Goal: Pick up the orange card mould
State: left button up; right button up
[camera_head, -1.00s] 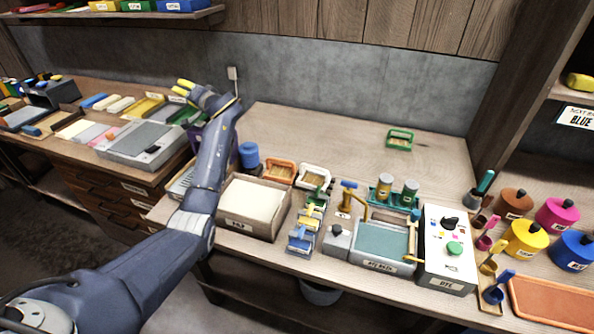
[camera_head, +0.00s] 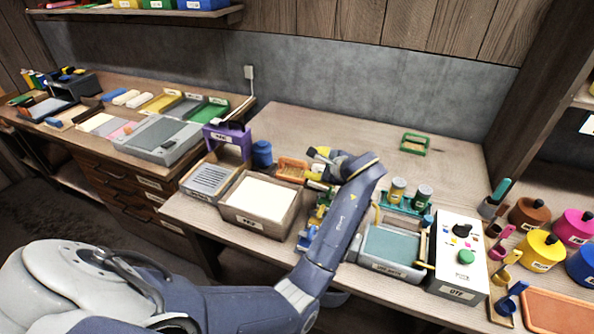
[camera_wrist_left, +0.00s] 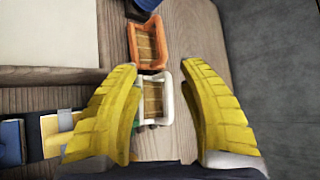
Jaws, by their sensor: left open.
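The orange card mould (camera_head: 292,170) is a small orange frame with a tan slatted screen. It sits on the table just right of the box of white pulp. It also shows in the left wrist view (camera_wrist_left: 148,43), ahead of and between my fingertips. A white-framed mould (camera_wrist_left: 155,98) lies nearer, between my yellow fingers; in the head view my gripper mostly hides it. My left gripper (camera_head: 318,163) is open and empty, and it also shows in the left wrist view (camera_wrist_left: 160,78). The orange mould is apart from the fingers. My right gripper is not in view.
A blue jar (camera_head: 262,154) stands behind the pulp box (camera_head: 240,222). A green-framed mould (camera_head: 414,143) sits at the back right. The vat (camera_head: 392,268) and the dye box (camera_head: 458,285) stand at the right. The table's back middle is clear.

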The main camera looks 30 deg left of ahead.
aim_at(294, 160)
pick_arm(q)
jog(key=x, duration=1.6)
jog(key=shift+o, duration=0.2)
grip_shut()
dwell(0.4)
